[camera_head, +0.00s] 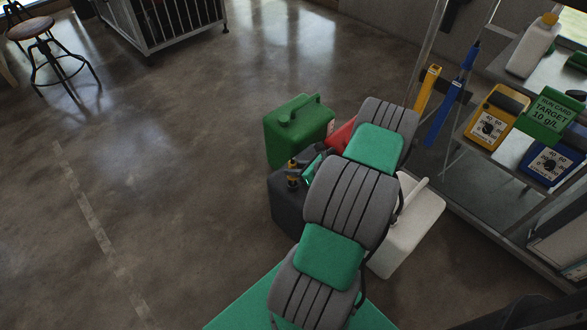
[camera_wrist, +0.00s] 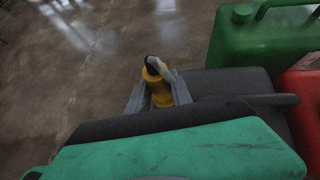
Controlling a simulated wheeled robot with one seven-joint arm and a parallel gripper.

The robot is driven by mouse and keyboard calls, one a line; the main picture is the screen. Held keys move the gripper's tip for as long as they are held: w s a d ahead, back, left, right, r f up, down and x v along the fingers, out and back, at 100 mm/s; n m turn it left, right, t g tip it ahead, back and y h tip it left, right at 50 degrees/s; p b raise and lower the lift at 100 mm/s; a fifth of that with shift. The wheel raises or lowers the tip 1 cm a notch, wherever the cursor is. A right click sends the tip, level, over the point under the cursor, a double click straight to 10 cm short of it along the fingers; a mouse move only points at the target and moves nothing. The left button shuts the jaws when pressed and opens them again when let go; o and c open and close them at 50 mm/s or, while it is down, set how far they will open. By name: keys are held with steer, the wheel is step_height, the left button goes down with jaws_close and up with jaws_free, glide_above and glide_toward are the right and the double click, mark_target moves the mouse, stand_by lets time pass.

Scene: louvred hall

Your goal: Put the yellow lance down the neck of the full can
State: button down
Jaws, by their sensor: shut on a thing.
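My gripper (camera_wrist: 157,98) is shut on a short yellow fitting with a dark top and a pale stub, which looks like the head of the yellow lance (camera_wrist: 161,92). A green can (camera_head: 285,140) stands behind the dark one. A red can (camera_head: 341,134) and a white can (camera_head: 416,216) are partly hidden by my arm. Which can is full does not show.
At the right, a shelf rack carries a yellow dial box (camera_head: 493,120), a blue dial box (camera_head: 552,163), a green sign (camera_head: 549,112) and a white bottle (camera_head: 532,47). A yellow tube (camera_head: 427,88) and a blue tube (camera_head: 442,119) stand at its side.

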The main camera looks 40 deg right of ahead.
steer(key=c, duration=1.1)
jaws_free()
steer(key=s+r+p, duration=0.1)
steer(key=r+p, duration=0.1)
steer(key=s+r+p, duration=0.1)
steer(key=r+p, duration=0.1)
steer(key=s+r+p, duration=0.1)
steer(key=r+p, duration=0.1)
steer(key=shift+d+r, duration=0.2)
steer(key=shift+d, duration=0.1)
steer(key=shift+s, duration=0.1)
